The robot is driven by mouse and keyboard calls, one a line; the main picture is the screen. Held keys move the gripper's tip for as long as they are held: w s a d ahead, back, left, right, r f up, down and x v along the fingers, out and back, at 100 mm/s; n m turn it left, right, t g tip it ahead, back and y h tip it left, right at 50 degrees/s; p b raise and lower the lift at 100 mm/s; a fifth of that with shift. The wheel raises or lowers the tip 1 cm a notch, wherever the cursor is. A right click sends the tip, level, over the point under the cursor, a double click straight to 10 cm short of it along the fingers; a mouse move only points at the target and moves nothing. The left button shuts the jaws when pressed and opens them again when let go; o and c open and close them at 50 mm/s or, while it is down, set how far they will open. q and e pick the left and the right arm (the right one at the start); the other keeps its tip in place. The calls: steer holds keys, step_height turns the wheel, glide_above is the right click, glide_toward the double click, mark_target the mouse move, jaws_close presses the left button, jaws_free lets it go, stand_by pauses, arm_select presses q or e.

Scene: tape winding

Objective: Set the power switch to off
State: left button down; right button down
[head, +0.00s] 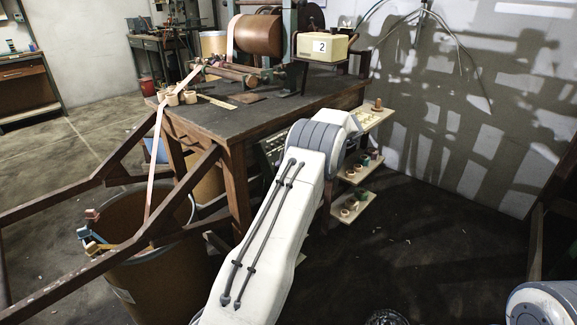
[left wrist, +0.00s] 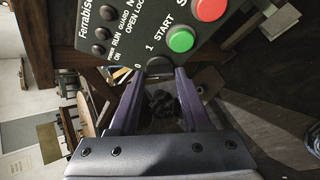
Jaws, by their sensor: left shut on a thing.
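The dark control panel (left wrist: 125,50) fills the top of the left wrist view, tilted, with white lettering. The power switch (left wrist: 160,64), a dark knob at the panel's lower edge, has marks 0 and 1 beside it. My left gripper (left wrist: 160,74) is shut on it, one finger on each side. Which mark the knob points to cannot be told. In the head view the control panel (head: 271,149) shows partly under the table edge. My left arm hides the left gripper there. My right gripper is not in view.
A green START button (left wrist: 181,40), a red button (left wrist: 209,8) and several dark lamps or knobs are close by on the panel. The worktable (head: 270,108) carries a copper-coloured roll (head: 258,36). Small shelves (head: 356,205) stand right of my arm. A large bin (head: 150,275) stands at left.

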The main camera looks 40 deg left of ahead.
arm_select(q)
steer(key=shift+d, duration=0.1)
steer(key=shift+c, duration=1.8)
jaws_free()
steer(key=p+v, duration=0.3)
steer(key=v, duration=0.7)
steer(key=shift+d, duration=0.15)
steer(key=shift+w+r, duration=0.1)
